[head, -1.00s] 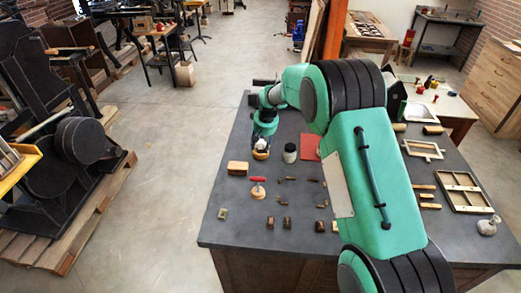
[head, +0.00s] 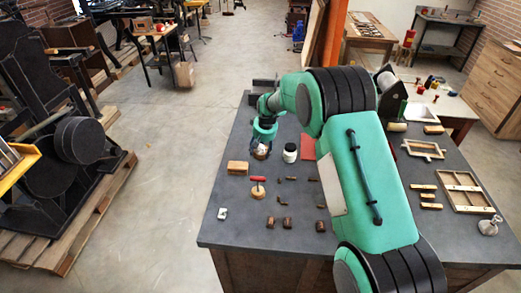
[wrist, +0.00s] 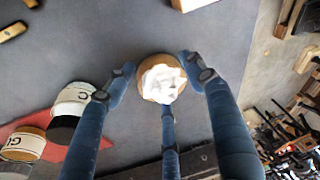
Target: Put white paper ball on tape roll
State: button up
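The white paper ball (wrist: 160,83) is a crumpled lump resting on the tan tape roll (wrist: 142,67), whose rim shows around it in the wrist view. In the head view the tape roll (head: 260,156) stands on the dark table, partly hidden by my fingers. My gripper (wrist: 162,82) has its blue fingers spread around the ball and roll, two at the sides and one at the bottom. Small gaps show between the fingertips and the ball, so it looks open. In the head view my gripper (head: 262,147) is low over the roll.
A white-labelled jar (head: 290,153) stands close to the right of the roll, beside a red sheet (head: 309,147). A wooden block (head: 238,168) and a red-handled stamp (head: 258,187) lie nearer. Several small blocks are at the front. The table's left edge is close.

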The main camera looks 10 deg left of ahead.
jog(key=shift+r, duration=0.2)
jog(key=p+v, duration=0.1)
jog(key=v, duration=1.1)
dwell(0.9)
jog(key=s+d+r+m+t, duration=0.1)
jog(key=s+d+r, duration=0.8)
jog(key=s+r, duration=0.3)
jog(key=s+d+r+m+t, duration=0.1)
jog(key=s+d+r, duration=0.9)
jog(key=s+r, duration=0.15)
jog(key=s+d+m, duration=0.1)
jog(key=s+d, duration=0.2)
jog(key=s, duration=0.7)
jog(key=s+d+m+h, duration=0.1)
jog(key=s+d, duration=0.3)
jog(key=s, duration=0.6)
jog(key=s+d+m+t, duration=0.1)
jog(key=s+d, duration=0.2)
jog(key=s, duration=0.7)
jog(key=shift+s+d+h, duration=0.25)
jog(key=shift+s+h, duration=0.05)
